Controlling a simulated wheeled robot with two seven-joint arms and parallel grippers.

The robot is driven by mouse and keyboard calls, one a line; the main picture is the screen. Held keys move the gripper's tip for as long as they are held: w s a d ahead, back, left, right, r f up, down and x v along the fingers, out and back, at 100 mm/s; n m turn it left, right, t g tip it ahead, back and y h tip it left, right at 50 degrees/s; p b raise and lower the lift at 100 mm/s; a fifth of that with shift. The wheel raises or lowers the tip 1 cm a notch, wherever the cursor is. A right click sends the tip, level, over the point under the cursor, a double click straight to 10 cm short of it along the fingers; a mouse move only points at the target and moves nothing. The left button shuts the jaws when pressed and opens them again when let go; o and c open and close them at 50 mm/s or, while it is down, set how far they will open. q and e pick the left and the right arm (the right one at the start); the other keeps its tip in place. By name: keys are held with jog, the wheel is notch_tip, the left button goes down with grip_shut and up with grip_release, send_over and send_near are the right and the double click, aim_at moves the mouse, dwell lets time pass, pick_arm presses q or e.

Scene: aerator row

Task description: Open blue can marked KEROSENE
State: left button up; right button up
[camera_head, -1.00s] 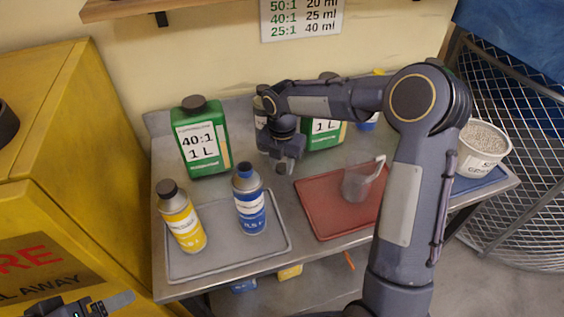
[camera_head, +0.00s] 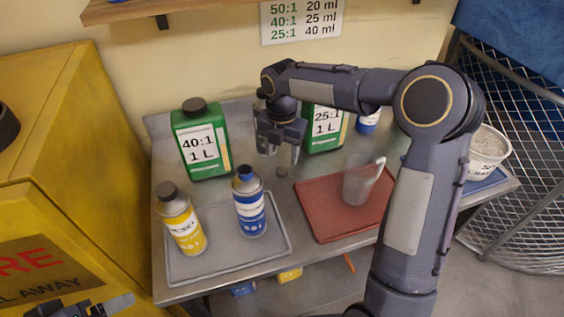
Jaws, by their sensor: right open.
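A blue-and-grey can (camera_head: 250,207) stands upright on the grey tray, with a narrow blue top. Its small lettering is too blurred for me to read.
A yellow can (camera_head: 183,222) with a dark cap shares the grey tray (camera_head: 275,250). Green jugs (camera_head: 205,170) stand behind. A clear pitcher (camera_head: 355,183) stands on the red tray (camera_head: 325,222). Another blue container (camera_head: 368,122) is at the back. A yellow cabinet (camera_head: 60,130) borders the left.

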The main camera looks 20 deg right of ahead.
aim_at(282, 170)
jog(key=s+d+r+m, duration=0.2)
jog(key=s+r+m, duration=0.3)
jog(key=r, duration=0.4)
jog(key=s+a+f+m+t+y, duration=0.1)
jog(key=s+f+m+t+y, duration=0.1)
jog(key=s+m, duration=0.9)
jog(key=s+a+f+m+t+y, duration=0.1)
jog(key=s+f+m+t, duration=0.1)
jog(key=s+m, duration=1)
jog(key=shift+f+m+t+y, duration=0.2)
jog(key=shift+m+t+y, duration=0.2)
jog(key=shift+t, duration=0.5)
